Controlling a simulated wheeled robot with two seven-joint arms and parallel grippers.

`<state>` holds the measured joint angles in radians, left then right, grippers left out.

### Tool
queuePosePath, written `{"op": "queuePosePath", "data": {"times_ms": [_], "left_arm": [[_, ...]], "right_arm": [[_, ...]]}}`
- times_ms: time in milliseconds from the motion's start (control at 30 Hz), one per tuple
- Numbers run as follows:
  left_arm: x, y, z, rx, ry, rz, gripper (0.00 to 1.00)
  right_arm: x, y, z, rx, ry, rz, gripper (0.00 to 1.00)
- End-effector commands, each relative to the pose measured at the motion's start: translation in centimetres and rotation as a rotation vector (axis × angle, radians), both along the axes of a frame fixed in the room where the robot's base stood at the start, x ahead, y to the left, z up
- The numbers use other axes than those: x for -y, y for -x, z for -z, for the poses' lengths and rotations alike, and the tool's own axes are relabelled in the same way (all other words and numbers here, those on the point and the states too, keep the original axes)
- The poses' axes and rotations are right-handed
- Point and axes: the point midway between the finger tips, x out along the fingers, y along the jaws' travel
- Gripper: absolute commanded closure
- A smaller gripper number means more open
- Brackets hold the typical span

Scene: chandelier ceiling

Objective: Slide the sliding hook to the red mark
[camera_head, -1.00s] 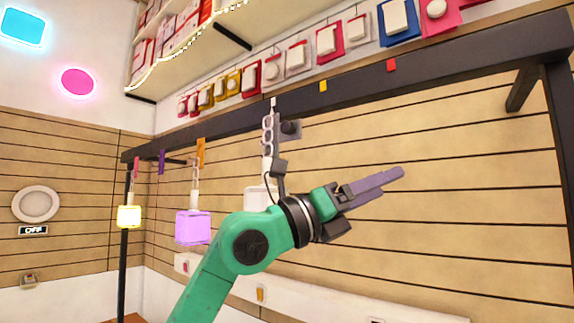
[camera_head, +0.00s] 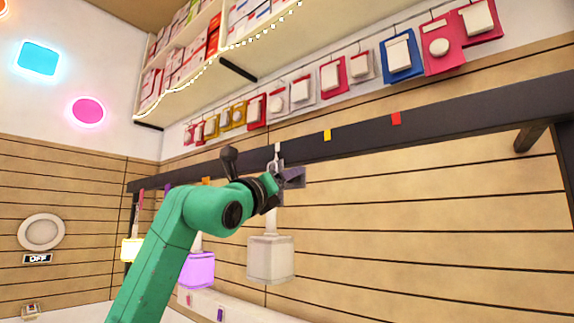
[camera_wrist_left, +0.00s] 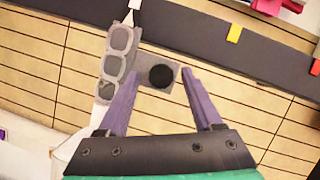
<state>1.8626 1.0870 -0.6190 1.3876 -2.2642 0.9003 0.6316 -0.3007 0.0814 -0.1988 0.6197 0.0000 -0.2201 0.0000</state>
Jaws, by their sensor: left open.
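The sliding hook (camera_head: 277,152) is a small white hook on the dark rail (camera_head: 460,110). A grey chain (camera_wrist_left: 118,55) and a white lantern (camera_head: 270,262) hang below it. A grey block with a round black knob (camera_wrist_left: 161,76) sits beside the chain. The red mark (camera_head: 396,118) is on the rail, to the right of the hook and past a yellow mark (camera_head: 327,135). My left gripper (camera_head: 292,178) is open at the chain, partly hiding it. In the wrist view its two purple fingers (camera_wrist_left: 162,80) stand on either side of the block; contact cannot be told.
A purple lantern (camera_head: 198,270) and a yellow lantern (camera_head: 131,249) hang farther left. Packaged goods (camera_head: 402,54) hang on the wall above the rail, under a shelf (camera_head: 230,48). The rail between hook and red mark carries no other hook.

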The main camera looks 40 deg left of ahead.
Motion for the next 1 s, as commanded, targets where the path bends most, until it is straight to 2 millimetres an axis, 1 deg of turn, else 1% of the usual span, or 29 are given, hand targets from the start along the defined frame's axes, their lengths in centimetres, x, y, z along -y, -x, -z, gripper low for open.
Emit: {"op": "queuePosePath", "data": {"times_ms": [33, 133, 300, 333, 367, 400, 467, 500, 1000], "left_arm": [[-0.06, -0.45, -0.37, -0.002, 0.000, 0.001, 0.33], [-0.12, -0.76, -0.28, 0.000, -0.001, 0.000, 0.33], [-0.11, -0.75, -0.15, 0.000, -0.001, 0.000, 0.33], [-0.11, -0.75, -0.15, 0.000, -0.001, 0.000, 0.41], [-0.11, -0.74, -0.15, 0.000, -0.001, 0.000, 0.52], [-0.12, -0.73, -0.16, 0.000, -0.001, 0.000, 0.67], [-0.11, -0.72, -0.16, 0.000, -0.001, 0.000, 0.90], [-0.11, -0.72, -0.16, 0.000, -0.001, 0.000, 1.00], [-0.13, -0.72, -0.16, -0.001, 0.000, 0.000, 1.00]], "right_arm": [[-0.09, 0.00, -0.52, 0.000, -0.001, 0.001, 1.00], [-0.24, -0.01, -0.48, 0.000, -0.003, 0.001, 1.00], [-0.31, -0.02, -0.36, 0.000, -0.004, 0.001, 1.00], [-0.31, -0.02, -0.36, 0.000, -0.004, 0.001, 1.00], [-0.31, -0.02, -0.35, 0.000, -0.004, 0.001, 1.00], [-0.31, -0.03, -0.35, 0.000, -0.004, 0.001, 1.00], [-0.31, -0.03, -0.36, 0.000, -0.004, 0.001, 1.00], [-0.31, -0.03, -0.36, 0.000, -0.004, 0.001, 1.00], [-0.28, -0.07, -0.38, 0.001, -0.004, -0.001, 1.00]]}}
